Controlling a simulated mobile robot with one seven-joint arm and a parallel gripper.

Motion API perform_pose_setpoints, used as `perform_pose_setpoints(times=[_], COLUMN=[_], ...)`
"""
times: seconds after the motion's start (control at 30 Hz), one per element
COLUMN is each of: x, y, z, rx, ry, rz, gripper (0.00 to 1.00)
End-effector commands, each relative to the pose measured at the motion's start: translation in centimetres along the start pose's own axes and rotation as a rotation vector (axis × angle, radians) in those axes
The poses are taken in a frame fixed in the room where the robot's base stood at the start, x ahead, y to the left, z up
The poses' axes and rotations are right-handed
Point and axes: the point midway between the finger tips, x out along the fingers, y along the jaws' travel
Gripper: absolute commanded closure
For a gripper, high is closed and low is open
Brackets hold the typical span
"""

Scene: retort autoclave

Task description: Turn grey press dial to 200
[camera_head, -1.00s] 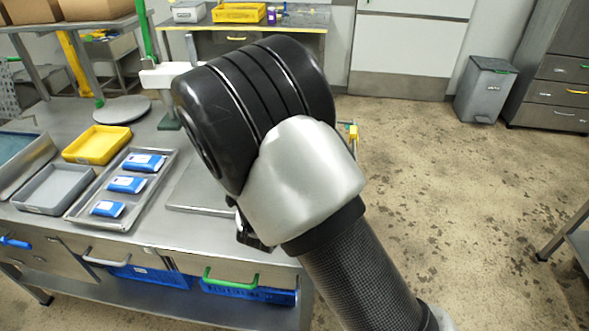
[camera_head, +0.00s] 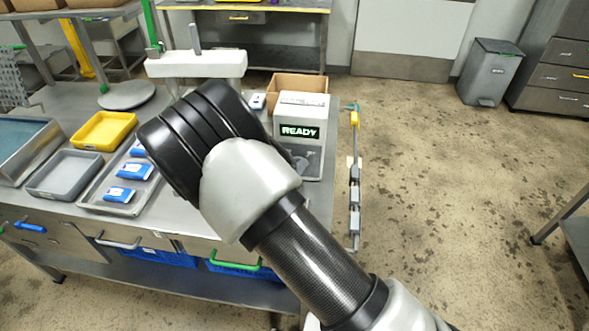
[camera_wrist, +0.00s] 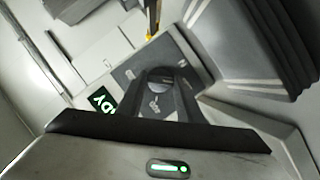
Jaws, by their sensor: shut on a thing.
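A pale grey machine (camera_head: 303,103) with a lit READY display (camera_head: 300,132) stands at the table's right end; my arm partly covers its lower front. In the wrist view, part of the lit word shows on its display (camera_wrist: 101,98), left of my gripper. A small round grey dial (camera_wrist: 161,82) shows at the fingertips, on a dark grey panel (camera_wrist: 128,70). My gripper (camera_wrist: 160,76) is shut on the dial, with a finger on each side. The dial's setting is too small to read. In the head view the gripper is hidden behind my arm.
A tray (camera_head: 88,202) with blue packets (camera_head: 134,171), a yellow bin (camera_head: 103,131) and a grey bin (camera_head: 64,176) lie left of my arm. A white beam (camera_head: 196,64) stands behind. A cardboard box (camera_head: 297,84) is behind the machine. The floor at right is open.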

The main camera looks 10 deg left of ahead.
Motion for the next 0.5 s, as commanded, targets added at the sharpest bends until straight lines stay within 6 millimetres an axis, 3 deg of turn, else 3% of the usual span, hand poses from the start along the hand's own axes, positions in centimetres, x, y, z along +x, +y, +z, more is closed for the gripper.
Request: perform_pose_setpoints(times=[0.27, 0.3, 0.4, 0.5], x=[0.13, 0.13, 0.11, 0.08], y=[0.17, 0.18, 0.16, 0.12], z=[-0.21, -0.22, -0.18, -0.13], rx=[-0.001, -0.001, -0.001, -0.001], ry=[0.005, 0.005, 0.004, 0.003], rz=[0.004, 0.004, 0.003, 0.002], gripper=[0.9, 0.66, 0.49, 0.48])
